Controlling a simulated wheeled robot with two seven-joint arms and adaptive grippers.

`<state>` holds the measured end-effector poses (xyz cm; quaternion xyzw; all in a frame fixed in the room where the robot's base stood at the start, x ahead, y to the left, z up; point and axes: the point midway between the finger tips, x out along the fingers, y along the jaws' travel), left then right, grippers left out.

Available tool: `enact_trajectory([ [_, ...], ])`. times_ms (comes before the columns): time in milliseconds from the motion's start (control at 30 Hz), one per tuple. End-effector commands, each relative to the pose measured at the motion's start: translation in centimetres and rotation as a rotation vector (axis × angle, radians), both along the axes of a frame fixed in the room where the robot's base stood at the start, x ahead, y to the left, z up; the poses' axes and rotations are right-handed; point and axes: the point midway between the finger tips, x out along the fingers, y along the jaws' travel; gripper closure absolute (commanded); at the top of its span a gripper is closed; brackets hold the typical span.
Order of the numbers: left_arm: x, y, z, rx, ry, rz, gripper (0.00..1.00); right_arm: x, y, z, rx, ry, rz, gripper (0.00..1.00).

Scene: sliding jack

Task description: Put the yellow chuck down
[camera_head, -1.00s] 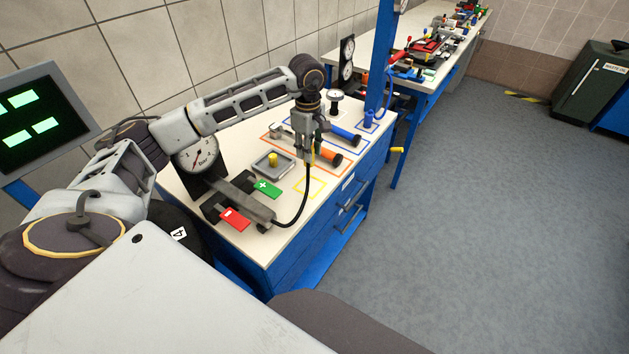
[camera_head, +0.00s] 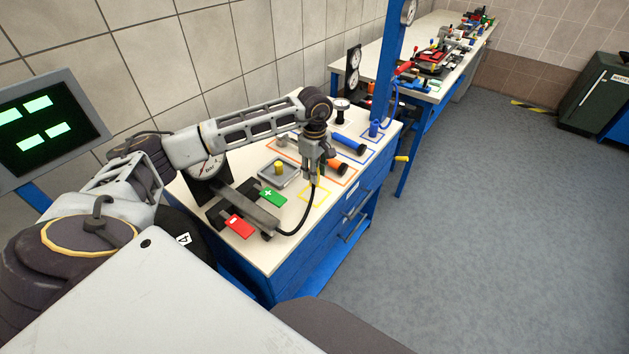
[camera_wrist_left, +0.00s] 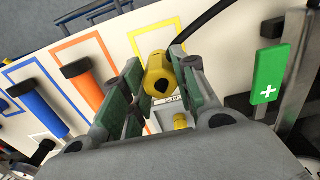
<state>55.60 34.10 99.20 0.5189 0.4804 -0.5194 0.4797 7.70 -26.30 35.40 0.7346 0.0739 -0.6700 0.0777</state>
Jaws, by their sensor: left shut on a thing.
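My left gripper (camera_head: 317,172) is shut on the yellow chuck (camera_wrist_left: 157,76), which has a black hose on it. In the left wrist view the chuck sits between the green-padded fingers (camera_wrist_left: 155,88). In the head view the chuck is mostly hidden by the fingers. The gripper is over the worktop, close to the yellow outlined square (camera_head: 314,195). That outline also shows in the left wrist view (camera_wrist_left: 135,50), partly behind the chuck. I cannot tell whether the chuck touches the worktop. My right gripper is not in view.
An orange-handled tool (camera_head: 337,167) and a blue-handled tool (camera_head: 349,142) lie in outlines beyond the gripper. A grey tray (camera_head: 277,174) with a yellow piece, a green plus tag (camera_head: 273,197) and a red minus tag (camera_head: 240,227) are to the left. A gauge (camera_head: 209,166) stands behind.

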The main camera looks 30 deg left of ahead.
Motion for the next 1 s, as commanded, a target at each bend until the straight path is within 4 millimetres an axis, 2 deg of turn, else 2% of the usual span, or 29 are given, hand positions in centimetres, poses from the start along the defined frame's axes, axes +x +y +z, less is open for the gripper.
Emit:
enact_trajectory([
  [133,0.0,0.0,-0.8,-0.001,0.001,0.001,1.00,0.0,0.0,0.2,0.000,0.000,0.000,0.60],
  [533,0.0,0.0,-1.3,-0.001,0.001,0.000,1.00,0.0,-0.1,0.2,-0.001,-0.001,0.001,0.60],
  [833,0.0,0.0,-4.1,-0.001,0.001,0.000,1.00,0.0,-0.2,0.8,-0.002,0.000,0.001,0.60],
  [1000,0.0,0.0,-4.7,0.000,0.000,0.000,1.00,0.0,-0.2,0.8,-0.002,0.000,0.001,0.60],
])
